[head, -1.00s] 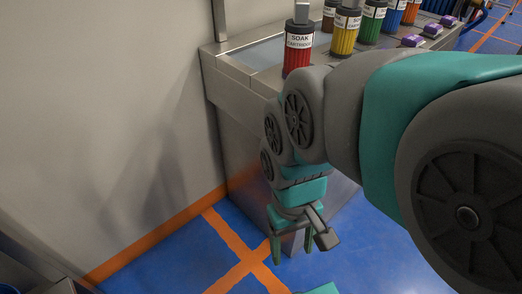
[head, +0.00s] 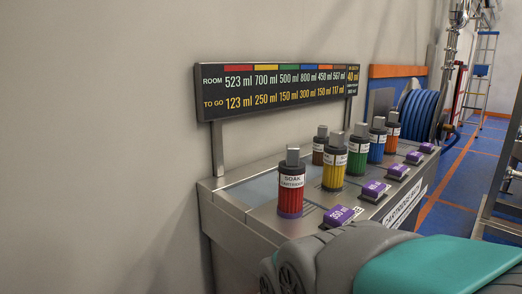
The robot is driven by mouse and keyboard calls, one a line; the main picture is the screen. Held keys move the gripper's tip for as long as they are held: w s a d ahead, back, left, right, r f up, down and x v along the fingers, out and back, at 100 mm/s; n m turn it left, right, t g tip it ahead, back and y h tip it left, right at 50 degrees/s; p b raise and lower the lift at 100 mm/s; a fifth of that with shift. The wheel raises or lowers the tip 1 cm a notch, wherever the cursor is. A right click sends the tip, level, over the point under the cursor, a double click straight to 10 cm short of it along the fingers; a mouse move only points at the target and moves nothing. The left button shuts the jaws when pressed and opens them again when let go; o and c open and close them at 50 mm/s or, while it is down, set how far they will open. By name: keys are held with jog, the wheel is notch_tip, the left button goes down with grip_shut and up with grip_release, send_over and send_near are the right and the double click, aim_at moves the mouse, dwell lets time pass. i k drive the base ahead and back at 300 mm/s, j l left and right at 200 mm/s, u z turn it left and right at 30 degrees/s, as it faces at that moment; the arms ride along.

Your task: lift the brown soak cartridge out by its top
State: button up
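The brown soak cartridge (head: 319,155) stands upright at the back of the steel counter, behind the yellow cartridge (head: 333,172). It has a grey block-shaped top (head: 322,130), and its lower part is partly hidden. The red cartridge (head: 291,197) stands nearest, to its left and in front. The green (head: 357,160), blue (head: 377,148) and orange (head: 393,137) cartridges stand to the right in a receding row. My gripper is out of the head view; only part of my arm shows at the bottom right. Nothing touches the brown cartridge's top.
A dark sign (head: 278,86) with ROOM and TO GO volumes stands behind the counter (head: 240,210). Several purple blocks (head: 339,215) lie along the counter's front. A blue hose reel (head: 417,112) is beyond the far end. The space above the cartridges looks clear.

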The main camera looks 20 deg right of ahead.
aim_at(319, 141)
jog(key=i+j+z, duration=0.6)
jog(key=i+j, duration=0.1)
jog(key=i, duration=0.05)
